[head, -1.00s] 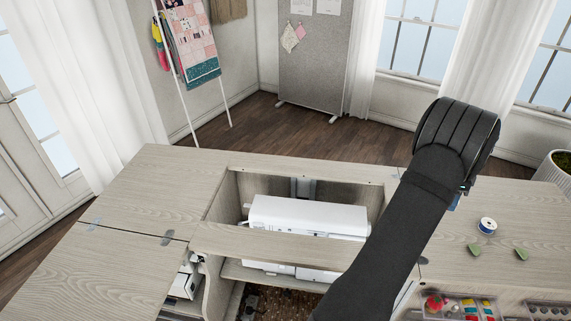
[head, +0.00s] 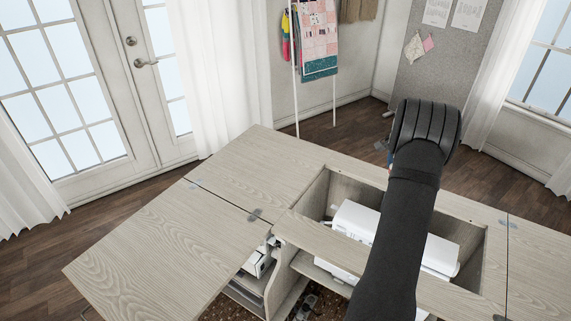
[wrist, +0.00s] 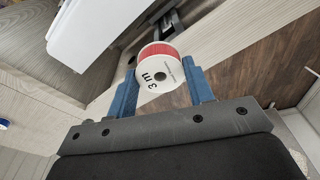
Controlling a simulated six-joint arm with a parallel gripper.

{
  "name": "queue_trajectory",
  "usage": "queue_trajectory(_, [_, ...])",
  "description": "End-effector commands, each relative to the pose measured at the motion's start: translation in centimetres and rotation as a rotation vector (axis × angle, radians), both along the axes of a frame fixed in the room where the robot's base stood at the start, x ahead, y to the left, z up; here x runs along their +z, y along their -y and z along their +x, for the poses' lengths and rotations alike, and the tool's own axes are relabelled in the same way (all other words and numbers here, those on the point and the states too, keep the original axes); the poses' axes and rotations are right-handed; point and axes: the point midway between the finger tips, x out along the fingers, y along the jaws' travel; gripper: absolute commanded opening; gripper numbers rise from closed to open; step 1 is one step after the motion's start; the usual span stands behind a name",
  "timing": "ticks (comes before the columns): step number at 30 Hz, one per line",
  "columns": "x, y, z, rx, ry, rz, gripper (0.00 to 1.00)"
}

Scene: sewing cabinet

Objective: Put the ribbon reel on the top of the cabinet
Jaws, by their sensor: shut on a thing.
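The ribbon reel (wrist: 162,70) has a red ribbon band and a white face marked "3 m". In the wrist view it sits between the two blue fingers of my gripper (wrist: 164,84), which is shut on it. In the head view only a bit of blue finger (head: 380,146) shows beside my dark wrist, and the reel is hidden. The cabinet top (head: 165,245) is pale wood, with a broad bare leaf at the left. My gripper is held above the back of the cabinet, beyond the open well.
A white sewing machine (head: 352,222) sits in the open well, partly behind my arm. A wooden front strip (head: 330,245) crosses the well. A blue-and-white reel (wrist: 4,124) shows at the wrist view's left edge. A quilt rack (head: 318,45) stands behind.

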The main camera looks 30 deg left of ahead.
Motion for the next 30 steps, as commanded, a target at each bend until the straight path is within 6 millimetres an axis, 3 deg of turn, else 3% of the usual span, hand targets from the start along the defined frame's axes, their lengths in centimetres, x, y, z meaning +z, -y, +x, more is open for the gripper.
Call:
queue_trajectory(1, [0.0, -3.2, -0.4, 0.068, 0.000, 0.001, 0.26])
queue_trajectory(6, [0.0, -12.4, -2.3, 0.282, 0.002, 0.002, 0.26])
queue_trajectory(11, [0.1, -20.7, -5.1, 0.482, 0.005, 0.002, 0.26])
queue_trajectory(18, [0.1, -32.1, -10.9, 0.772, 0.010, 0.001, 0.26])
queue_trajectory(24, [0.2, -38.3, -15.3, 0.944, 0.016, 0.002, 0.26])
queue_trajectory(30, [0.0, -41.0, -17.4, 1.018, 0.017, 0.002, 0.26])
